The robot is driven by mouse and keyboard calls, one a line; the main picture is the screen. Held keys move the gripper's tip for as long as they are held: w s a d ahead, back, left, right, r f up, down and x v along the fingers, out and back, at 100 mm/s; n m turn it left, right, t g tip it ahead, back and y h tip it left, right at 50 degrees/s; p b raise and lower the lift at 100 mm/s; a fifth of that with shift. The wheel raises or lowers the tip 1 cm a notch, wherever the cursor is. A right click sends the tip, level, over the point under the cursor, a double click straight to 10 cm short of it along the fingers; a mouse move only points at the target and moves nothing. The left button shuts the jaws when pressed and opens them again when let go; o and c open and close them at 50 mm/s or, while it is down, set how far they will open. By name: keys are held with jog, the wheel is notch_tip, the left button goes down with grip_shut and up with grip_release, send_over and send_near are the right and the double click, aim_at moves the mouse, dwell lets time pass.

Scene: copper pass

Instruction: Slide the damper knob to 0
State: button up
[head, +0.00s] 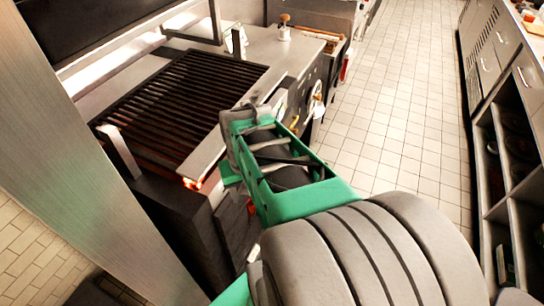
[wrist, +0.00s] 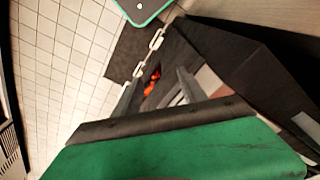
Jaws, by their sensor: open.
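I cannot make out the damper knob or its scale with certainty in either view. In the wrist view my gripper (wrist: 157,88) is open, its two dark fingers apart with nothing seen held between them. A small orange-red patch (wrist: 152,82) shows between and beyond the fingers; I cannot tell if it is a knob or glowing coals. In the head view my green arm reaches over the front of the charcoal grill (head: 180,98) and hides part of that front. A small red spot (head: 250,207) shows low beside the arm.
Glowing coals (head: 192,184) show at the grill's near corner. A brass-topped container (head: 285,28) stands on the counter behind. The tiled floor (head: 400,120) is clear up to shelving on the right.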

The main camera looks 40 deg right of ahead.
jog(key=s+d+f+m+t+y+p, duration=0.1)
jog(key=s+d+f+m+t+y, duration=0.15)
jog(key=s+d+f, duration=0.45)
jog(key=s+d+f+m+t+y, duration=0.1)
jog(key=s+d+f+m+y, duration=0.3)
jog(key=f, duration=0.4)
jog(key=w+d+r+n+t+h, duration=0.2)
jog(key=w+d+r+n+t, duration=0.55)
jog(key=w+r+n, duration=0.5)
jog(key=w+a+f+n+p, duration=0.1)
jog(key=w+a+f+n, duration=0.1)
jog(key=w, duration=0.5)
notch_tip(320, 180, down, 2)
jog(key=shift+w+a+f+n+t, duration=0.15)
jog(key=shift+a+f+n+t, duration=0.1)
jog(key=shift+a+n+t, duration=0.2)
jog(key=shift+d+y, duration=0.1)
jog(key=shift+y, duration=0.15)
grip_shut()
